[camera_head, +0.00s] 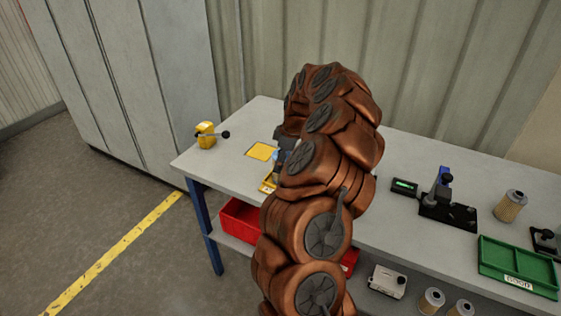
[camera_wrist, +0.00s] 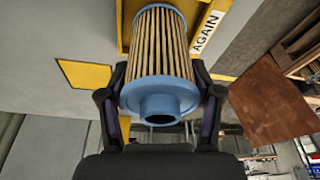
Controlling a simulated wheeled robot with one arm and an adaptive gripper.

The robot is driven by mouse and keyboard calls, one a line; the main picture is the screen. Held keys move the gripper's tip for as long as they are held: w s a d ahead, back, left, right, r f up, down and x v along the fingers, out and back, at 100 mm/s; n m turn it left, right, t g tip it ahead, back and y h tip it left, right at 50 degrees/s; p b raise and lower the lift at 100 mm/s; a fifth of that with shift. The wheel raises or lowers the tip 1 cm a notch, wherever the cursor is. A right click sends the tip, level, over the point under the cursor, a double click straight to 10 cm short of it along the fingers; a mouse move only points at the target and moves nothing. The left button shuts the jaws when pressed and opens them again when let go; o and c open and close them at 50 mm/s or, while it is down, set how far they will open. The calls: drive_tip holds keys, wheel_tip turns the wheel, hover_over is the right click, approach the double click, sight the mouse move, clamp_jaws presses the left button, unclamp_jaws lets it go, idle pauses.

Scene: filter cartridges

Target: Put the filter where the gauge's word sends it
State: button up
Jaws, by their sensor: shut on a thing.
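My gripper (camera_wrist: 158,88) is shut on a filter (camera_wrist: 159,42) with tan pleats and blue end caps, one finger on each side. The filter's open blue end with its short neck faces the wrist camera. Beyond it is a yellow tray (camera_wrist: 124,22) with a white label reading AGAIN; I cannot tell whether the filter touches it. In the head view the yellow tray (camera_head: 267,184) is mostly hidden by my arm. The gauge seems to be the small dark box (camera_head: 404,187) with a lit green display; its word is too small to read.
A green tray (camera_head: 518,265), labelled GOOD, is at the right. Another filter (camera_head: 510,206) stands near a black fixture (camera_head: 447,211) with a blue post. A yellow square (camera_head: 261,151) and a yellow device (camera_head: 206,134) are at the left. A red bin (camera_head: 241,219) is below.

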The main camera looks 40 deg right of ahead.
drive_tip(key=shift+f+b, duration=0.25)
drive_tip(key=shift+b, duration=0.3)
idle(0.4)
drive_tip(key=o, duration=1.3)
drive_tip(key=shift+c, duration=0.2)
drive_tip(key=shift+o, duration=0.7)
drive_tip(key=shift+r, duration=0.15)
drive_tip(key=shift+r, duration=0.9)
drive_tip(key=shift+r, duration=0.15)
drive_tip(key=shift+r, duration=3.1)
